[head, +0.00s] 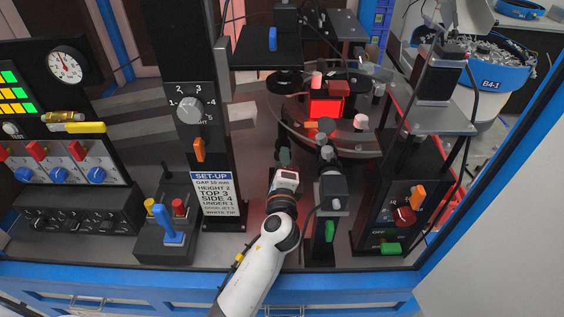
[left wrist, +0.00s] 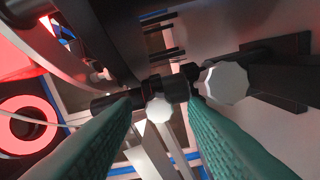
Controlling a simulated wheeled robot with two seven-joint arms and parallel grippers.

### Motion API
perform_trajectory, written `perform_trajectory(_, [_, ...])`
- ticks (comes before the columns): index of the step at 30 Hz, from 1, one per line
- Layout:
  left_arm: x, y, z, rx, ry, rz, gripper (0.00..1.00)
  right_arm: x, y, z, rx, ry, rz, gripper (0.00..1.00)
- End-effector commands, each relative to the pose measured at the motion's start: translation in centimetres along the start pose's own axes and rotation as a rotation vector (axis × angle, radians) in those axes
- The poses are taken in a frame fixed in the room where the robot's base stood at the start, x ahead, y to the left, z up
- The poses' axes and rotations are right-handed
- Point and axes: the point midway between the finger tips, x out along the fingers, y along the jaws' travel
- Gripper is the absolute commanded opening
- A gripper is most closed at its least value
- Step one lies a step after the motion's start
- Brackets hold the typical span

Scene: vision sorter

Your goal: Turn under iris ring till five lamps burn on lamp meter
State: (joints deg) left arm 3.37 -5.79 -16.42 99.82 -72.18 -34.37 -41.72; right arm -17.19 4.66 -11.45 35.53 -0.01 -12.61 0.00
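My left gripper (head: 284,157) reaches up from the bottom of the head view, just left of a dark camera unit (head: 331,187). In the left wrist view its two green fingers (left wrist: 160,98) are spread apart. A dark lens barrel (left wrist: 115,101) with black rings (left wrist: 177,89) runs across just beyond the fingertips. A small white knob (left wrist: 158,109) shows between them, with gaps on both sides. I cannot tell which ring is the under iris ring. A panel of green and yellow lamps (head: 14,93) stands far left in the head view; I cannot tell if it is the lamp meter. My right gripper is out of view.
A faceted white knob (left wrist: 224,82) sits close right of the fingers. A red-lit ring (left wrist: 28,124) is at left. A set-up sign (head: 212,194), a blue joystick (head: 169,225) and a glass disc station (head: 290,120) surround my arm; a control box (head: 405,205) stands right.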

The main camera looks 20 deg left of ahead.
Motion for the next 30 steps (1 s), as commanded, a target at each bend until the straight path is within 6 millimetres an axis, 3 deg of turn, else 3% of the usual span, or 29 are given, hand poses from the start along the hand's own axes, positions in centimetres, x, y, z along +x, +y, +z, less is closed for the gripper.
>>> perform_trajectory(2, [0.0,0.0,0.0,0.0,0.0,0.0,0.38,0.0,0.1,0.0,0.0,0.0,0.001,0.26])
perform_trajectory(9, [0.0,0.0,0.0,0.0,0.0,0.0,0.0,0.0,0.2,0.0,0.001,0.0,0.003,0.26])
perform_trajectory(14, [0.0,0.1,-0.2,0.004,-0.016,0.005,0.0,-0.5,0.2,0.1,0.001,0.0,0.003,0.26])
perform_trajectory(22, [0.2,0.0,-1.7,0.009,-0.225,0.059,0.0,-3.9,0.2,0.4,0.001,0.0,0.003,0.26])
perform_trajectory(30, [0.4,-0.6,-2.2,0.001,-0.34,0.09,0.0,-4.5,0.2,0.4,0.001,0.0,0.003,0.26])
